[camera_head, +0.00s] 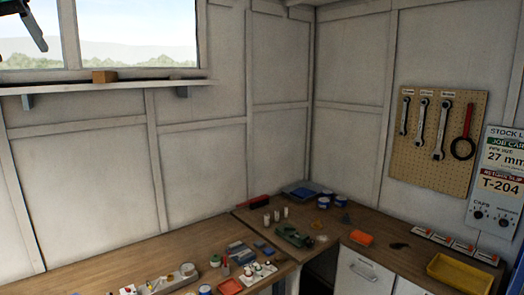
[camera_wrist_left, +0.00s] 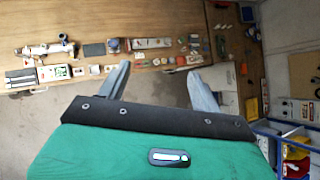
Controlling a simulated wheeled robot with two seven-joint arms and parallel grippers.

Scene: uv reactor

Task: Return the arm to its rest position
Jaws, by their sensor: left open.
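My left gripper shows in the left wrist view (camera_wrist_left: 161,84) with its two grey fingers spread wide apart. Nothing is between them, only grey floor and the bench edge beyond. My right gripper is in neither view.
A wooden bench (camera_head: 105,262) with many small items runs along the wall. A pegboard (camera_head: 437,143) holds several wrenches. A shelf (camera_head: 130,84) runs under the window.

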